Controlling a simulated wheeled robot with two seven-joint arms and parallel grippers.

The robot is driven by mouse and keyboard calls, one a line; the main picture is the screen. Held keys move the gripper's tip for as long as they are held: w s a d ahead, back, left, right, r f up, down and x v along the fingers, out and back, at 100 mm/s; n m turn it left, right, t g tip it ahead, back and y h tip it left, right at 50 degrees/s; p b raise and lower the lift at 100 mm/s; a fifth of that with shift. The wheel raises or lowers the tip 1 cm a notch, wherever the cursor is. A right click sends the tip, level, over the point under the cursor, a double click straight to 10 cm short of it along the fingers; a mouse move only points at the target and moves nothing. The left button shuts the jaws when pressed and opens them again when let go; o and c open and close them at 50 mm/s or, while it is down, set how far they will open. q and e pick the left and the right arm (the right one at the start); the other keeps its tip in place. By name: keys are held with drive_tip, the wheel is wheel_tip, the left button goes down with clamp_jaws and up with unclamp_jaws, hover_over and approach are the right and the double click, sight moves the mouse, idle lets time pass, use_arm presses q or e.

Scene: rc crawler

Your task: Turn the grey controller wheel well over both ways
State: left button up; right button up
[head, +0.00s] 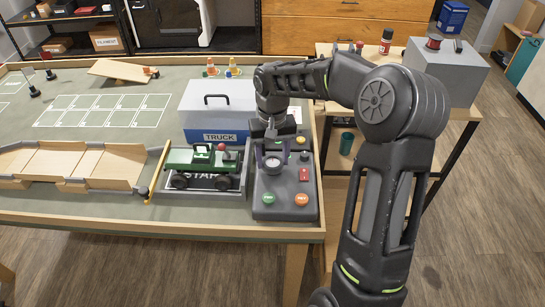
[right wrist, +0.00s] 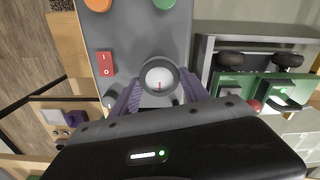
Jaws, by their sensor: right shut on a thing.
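The grey controller box (head: 285,208) lies at the table's front right corner and shows in the right wrist view (right wrist: 172,25). Its grey wheel (right wrist: 159,78) has a pale face with a small red mark, near the middle of the box. My right gripper (head: 272,157) comes down over the box from above. Its purple fingers (right wrist: 159,100) stand on either side of the wheel and are shut on it. In the head view the wheel is partly hidden by the fingers. My left gripper is not in view.
The controller has a green button (head: 269,198), an orange button (head: 301,199) and a red switch (head: 304,175). The green crawler truck (head: 203,160) stands in a tray close to the left. A truck case (head: 218,110) stands behind. A wooden ramp (head: 75,162) is farther left.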

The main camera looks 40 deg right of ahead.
sight(271, 161)
drive_tip(key=shift+n, duration=0.4)
drive_tip(key=n, duration=0.3)
drive_tip(key=shift+a+r+p, duration=0.1)
drive_tip(key=shift+p, duration=0.3)
drive_tip(key=shift+n, duration=1.9)
drive_tip(key=o, duration=1.4)
drive_tip(key=shift+c, duration=0.2)
drive_tip(key=shift+r, duration=3.85)
drive_tip(key=shift+a, duration=0.1)
